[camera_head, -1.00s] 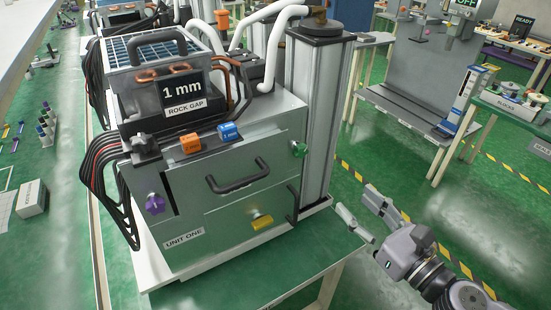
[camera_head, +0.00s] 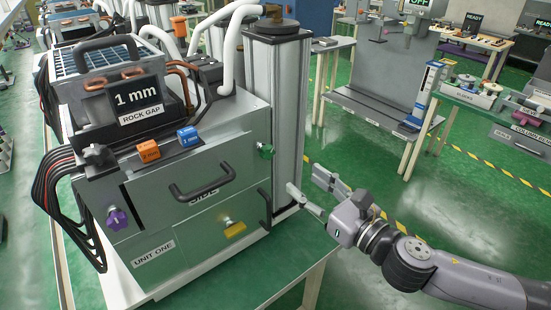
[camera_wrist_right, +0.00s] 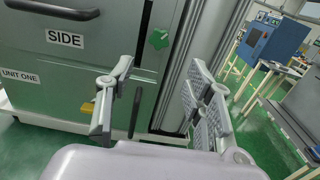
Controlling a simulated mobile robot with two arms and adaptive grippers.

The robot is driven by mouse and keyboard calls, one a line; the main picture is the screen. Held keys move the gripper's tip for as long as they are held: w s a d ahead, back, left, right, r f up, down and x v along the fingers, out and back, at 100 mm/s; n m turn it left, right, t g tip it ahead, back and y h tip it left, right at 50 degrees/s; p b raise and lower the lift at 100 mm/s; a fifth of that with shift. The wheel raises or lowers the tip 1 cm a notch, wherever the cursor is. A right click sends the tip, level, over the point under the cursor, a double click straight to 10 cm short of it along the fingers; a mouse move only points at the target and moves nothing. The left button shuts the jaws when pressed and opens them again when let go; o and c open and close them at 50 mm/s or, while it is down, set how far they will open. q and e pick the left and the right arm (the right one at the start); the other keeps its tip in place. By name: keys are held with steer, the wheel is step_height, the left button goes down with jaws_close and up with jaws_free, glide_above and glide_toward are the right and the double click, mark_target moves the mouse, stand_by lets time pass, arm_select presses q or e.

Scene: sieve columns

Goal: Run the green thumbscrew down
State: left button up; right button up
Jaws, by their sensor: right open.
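The green thumbscrew (camera_head: 265,151) sits on the right part of the front face of the grey cabinet marked UNIT ONE (camera_head: 150,190), near its upper right corner. It also shows in the right wrist view (camera_wrist_right: 158,39), at the upper end of a dark vertical slot. My right gripper (camera_head: 308,190) is open and empty, in front of the cabinet's right side and lower than the thumbscrew. In the wrist view its two fingers (camera_wrist_right: 158,100) stand wide apart, with the thumbscrew beyond and above them. My left gripper is not in view.
A purple knob (camera_head: 117,218), a black handle (camera_head: 203,181) and a yellow latch (camera_head: 235,229) are on the cabinet front. Orange (camera_head: 148,151) and blue (camera_head: 188,136) blocks sit on its top ledge. A grey column (camera_head: 275,90) rises behind the thumbscrew. A side table (camera_head: 500,120) stands at right.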

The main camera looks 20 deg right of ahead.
mark_target(270, 154)
steer(key=p+x, duration=0.3)
steer(key=x, duration=0.7)
steer(key=shift+w+a+p, duration=0.25)
steer(key=shift+w+p, duration=0.05)
steer(key=shift+w, duration=0.2)
steer(key=shift+c, duration=0.5)
steer(key=c, duration=0.4)
jaws_close()
steer(key=shift+m, duration=0.3)
